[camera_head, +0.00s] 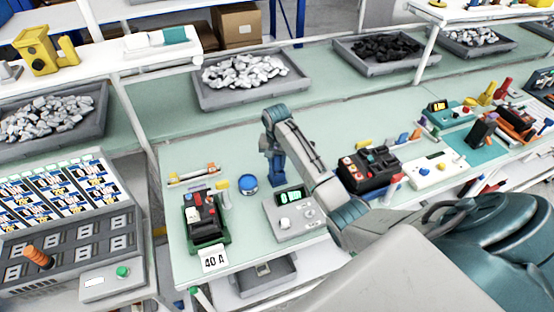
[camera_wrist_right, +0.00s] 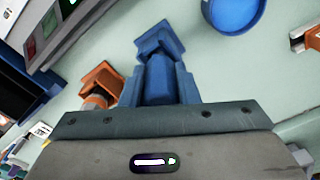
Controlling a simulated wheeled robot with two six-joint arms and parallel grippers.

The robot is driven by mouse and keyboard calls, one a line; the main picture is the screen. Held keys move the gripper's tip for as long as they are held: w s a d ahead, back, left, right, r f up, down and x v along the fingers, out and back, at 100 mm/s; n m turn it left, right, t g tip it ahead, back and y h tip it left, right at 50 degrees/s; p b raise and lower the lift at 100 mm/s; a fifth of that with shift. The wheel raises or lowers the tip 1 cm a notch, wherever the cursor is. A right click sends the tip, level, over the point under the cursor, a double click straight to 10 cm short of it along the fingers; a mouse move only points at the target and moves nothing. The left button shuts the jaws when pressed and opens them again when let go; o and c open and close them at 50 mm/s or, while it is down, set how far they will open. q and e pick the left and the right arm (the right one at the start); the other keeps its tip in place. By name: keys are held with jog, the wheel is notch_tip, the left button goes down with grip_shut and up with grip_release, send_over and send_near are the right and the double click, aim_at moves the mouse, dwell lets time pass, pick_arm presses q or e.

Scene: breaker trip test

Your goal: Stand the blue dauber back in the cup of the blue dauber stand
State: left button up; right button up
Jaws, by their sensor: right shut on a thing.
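My right gripper (camera_head: 277,170) reaches down over the green bench mat, left of its own arm. It is shut on the blue dauber (camera_wrist_right: 158,80), which shows between the fingers in the right wrist view. A wider angular blue part (camera_wrist_right: 158,38) shows beyond the fingertips; I cannot tell whether it belongs to the dauber or to the blue dauber stand. Where the dauber's lower end sits is hidden. A round, shallow blue dish (camera_head: 248,183) stands apart, left of the gripper; it also shows in the right wrist view (camera_wrist_right: 232,12). My left gripper is not in view.
An orange angular piece (camera_wrist_right: 100,82) stands close beside the held dauber. A grey meter box (camera_head: 292,212) is just in front of the gripper. A breaker in a green holder (camera_head: 205,218) stands to the left. Bare mat lies behind the dish.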

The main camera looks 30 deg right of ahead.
jog(key=shift+f, duration=0.25)
jog(key=o, duration=1.1)
jog(key=shift+o, duration=0.2)
jog(key=shift+r, duration=0.1)
jog(key=shift+r, duration=0.35)
notch_tip(320, 180, up, 7)
jog(key=b, duration=0.3)
jog(key=shift+f, duration=0.2)
notch_tip(320, 180, up, 2)
jog(key=shift+s+a+p, duration=0.1)
jog(key=shift+s+p, duration=0.05)
jog(key=shift+p, duration=0.55)
jog(key=shift+r+p, duration=0.7)
jog(key=shift+f, duration=0.1)
